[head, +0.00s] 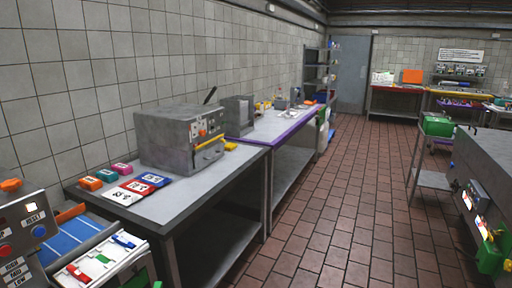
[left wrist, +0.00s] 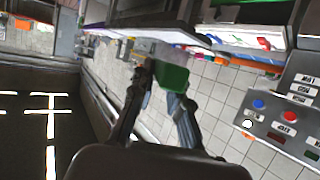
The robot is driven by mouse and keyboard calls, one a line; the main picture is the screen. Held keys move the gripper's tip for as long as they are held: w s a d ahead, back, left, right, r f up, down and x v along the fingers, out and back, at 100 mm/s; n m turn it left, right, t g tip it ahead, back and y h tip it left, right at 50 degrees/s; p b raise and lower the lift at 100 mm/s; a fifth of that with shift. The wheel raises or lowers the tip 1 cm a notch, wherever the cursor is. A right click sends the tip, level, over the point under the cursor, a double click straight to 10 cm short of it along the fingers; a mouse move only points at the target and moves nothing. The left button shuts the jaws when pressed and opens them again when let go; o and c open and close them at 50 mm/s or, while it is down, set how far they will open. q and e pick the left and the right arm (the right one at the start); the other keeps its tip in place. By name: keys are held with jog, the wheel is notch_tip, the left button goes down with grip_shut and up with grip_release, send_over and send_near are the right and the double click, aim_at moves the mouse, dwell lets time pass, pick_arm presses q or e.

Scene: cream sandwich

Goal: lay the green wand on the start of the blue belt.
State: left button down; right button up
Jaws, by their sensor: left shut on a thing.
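My left gripper (left wrist: 164,82) is in the left wrist view, its two fingers shut on a green thing, which I take to be the green wand (left wrist: 173,76). Only a blocky part of it shows between the fingertips. It is held in the air, apart from the belt. The blue belt (head: 75,238) lies at the lower left in the head view, partly cut off by the control box and tray. My right gripper is in neither view.
A white tray (head: 72,277) with small green, red and blue pieces stands beside the belt. A control box (head: 27,240) with buttons stands at the belt's left. A grey table (head: 185,190) with a metal machine (head: 178,140) and coloured cards is behind. The tiled floor (head: 330,220) is open.

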pick_arm(q)
jog(key=shift+m+h, duration=0.6)
jog(key=shift+h, duration=0.1)
jog(key=s+d, duration=0.1)
jog(key=s+d+r, duration=0.1)
jog(key=d, duration=0.1)
jog(key=shift+s, duration=0.4)
